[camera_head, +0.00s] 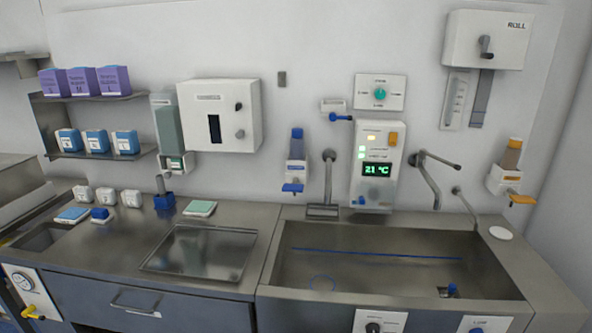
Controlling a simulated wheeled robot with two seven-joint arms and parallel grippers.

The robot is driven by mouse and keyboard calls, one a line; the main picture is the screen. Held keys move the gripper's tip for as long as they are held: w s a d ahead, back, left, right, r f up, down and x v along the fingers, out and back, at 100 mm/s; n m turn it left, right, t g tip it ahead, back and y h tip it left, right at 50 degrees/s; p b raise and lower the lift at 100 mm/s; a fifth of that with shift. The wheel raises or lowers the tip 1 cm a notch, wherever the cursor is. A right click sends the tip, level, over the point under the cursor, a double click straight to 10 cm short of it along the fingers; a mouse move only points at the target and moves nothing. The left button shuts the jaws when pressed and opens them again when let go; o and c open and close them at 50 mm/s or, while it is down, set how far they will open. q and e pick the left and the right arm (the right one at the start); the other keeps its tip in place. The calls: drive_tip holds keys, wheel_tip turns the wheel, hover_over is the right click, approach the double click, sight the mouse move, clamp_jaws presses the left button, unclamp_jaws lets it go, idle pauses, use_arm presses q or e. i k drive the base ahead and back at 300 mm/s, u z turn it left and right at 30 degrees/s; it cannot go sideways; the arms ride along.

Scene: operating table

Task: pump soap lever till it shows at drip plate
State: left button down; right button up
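Two wall dispensers with levers hang over the sink. The right one (503,180) has an amber bottle and an orange lever (522,199) sticking out at its lower front. A round white plate (501,233) lies on the counter below it, and no soap can be made out on it. The left dispenser (296,172) has a blue bottle and a blue lever (292,188). The frame does not show which of the two holds soap. Neither of my grippers is in view.
The steel sink (400,232) fills the lower right, with taps and a panel (377,170) reading 21 °C above it. A steel tray (200,252) and small boxes are on the left counter. A roll dispenser (486,40) hangs at upper right.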

sight(517, 199)
drive_tip(key=z, duration=1.3)
